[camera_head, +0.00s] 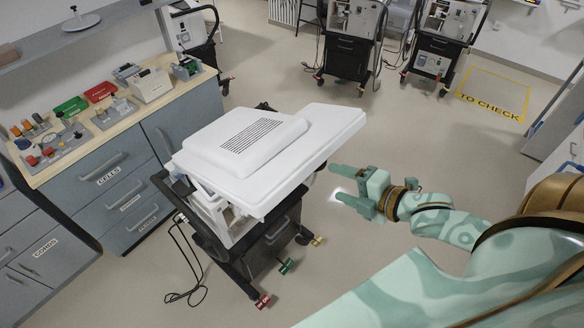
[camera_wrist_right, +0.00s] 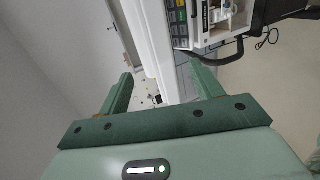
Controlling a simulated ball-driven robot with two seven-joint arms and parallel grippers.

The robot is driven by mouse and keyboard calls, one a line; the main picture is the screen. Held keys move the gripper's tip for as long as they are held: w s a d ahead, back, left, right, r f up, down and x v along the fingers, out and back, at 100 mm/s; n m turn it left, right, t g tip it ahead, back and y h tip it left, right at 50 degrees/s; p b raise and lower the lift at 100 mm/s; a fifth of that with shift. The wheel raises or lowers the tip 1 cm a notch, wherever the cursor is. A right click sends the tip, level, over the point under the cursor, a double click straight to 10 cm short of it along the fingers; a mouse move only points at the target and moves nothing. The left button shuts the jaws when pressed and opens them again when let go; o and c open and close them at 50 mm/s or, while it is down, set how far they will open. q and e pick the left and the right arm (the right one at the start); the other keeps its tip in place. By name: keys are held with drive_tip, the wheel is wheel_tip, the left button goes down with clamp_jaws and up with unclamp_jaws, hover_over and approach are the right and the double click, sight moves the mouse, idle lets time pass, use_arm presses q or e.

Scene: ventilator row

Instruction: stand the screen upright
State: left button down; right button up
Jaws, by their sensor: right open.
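The screen (camera_head: 285,155) is a wide white panel with a vented raised back. It lies nearly flat, slightly tilted, face down on top of a ventilator cart (camera_head: 245,225) in the middle of the head view. My right gripper (camera_head: 335,182) is open and empty, just right of the screen's right edge. In the right wrist view, the screen's white edge (camera_wrist_right: 152,40) shows between and beyond the two open fingers (camera_wrist_right: 161,75). I cannot tell whether they touch it. My left gripper is not in view.
A counter (camera_head: 125,115) with drawers and small parts stands left of the cart. Cables (camera_head: 185,280) lie on the floor by the cart's left side. More ventilator carts (camera_head: 350,45) stand at the back. A yellow floor square (camera_head: 497,92) and open floor lie at the right.

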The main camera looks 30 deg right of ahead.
sight(293, 168)
drive_tip(key=x, duration=0.7)
drive_tip(key=p+x, duration=0.1)
drive_tip(key=x, duration=0.7)
drive_tip(key=shift+a, duration=0.25)
